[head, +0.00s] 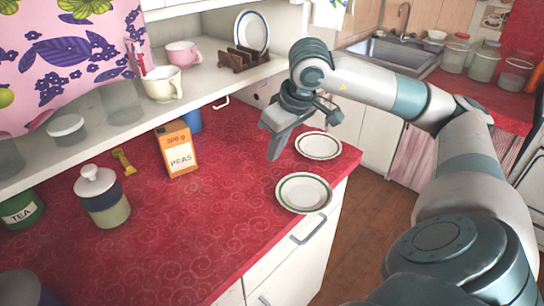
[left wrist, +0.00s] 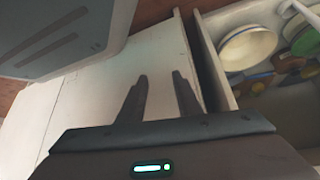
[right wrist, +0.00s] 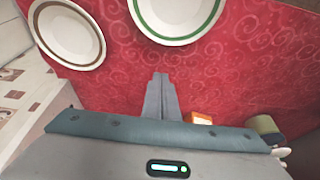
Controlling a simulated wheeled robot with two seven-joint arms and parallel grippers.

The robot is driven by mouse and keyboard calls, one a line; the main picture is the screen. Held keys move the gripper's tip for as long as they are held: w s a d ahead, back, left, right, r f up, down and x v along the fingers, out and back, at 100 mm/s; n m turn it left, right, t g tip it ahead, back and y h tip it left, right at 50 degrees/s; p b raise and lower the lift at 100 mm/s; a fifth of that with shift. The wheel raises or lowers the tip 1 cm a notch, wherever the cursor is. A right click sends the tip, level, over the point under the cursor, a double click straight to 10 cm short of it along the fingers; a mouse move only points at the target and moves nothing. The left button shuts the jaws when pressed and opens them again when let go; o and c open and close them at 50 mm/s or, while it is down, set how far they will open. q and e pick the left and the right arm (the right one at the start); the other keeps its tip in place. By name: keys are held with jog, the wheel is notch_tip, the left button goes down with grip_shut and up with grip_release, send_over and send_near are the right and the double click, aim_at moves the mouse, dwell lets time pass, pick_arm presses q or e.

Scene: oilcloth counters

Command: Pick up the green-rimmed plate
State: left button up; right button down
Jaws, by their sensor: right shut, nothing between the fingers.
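The green-rimmed plate (head: 304,193) lies on the red counter near its right front corner. It also shows at the top of the right wrist view (right wrist: 178,18), partly cut off by the frame edge. My right gripper (head: 273,156) is above the counter, up and to the left of the plate in the head view. Its fingers (right wrist: 160,80) are together with nothing between them, apart from the plate. My left gripper is outside the head view. In the left wrist view its two fingers (left wrist: 160,85) stand apart with nothing between them, near pale cabinet fronts.
A brown-rimmed plate (head: 318,146) lies just behind the green-rimmed plate. An orange peas box (head: 177,149), a lidded jar (head: 103,197) and a yellow object (head: 124,162) stand or lie to the left. A shelf (head: 130,115) overhangs the back. An open drawer (left wrist: 216,62) holds dishes.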

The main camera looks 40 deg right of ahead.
jog(key=shift+v, duration=2.75)
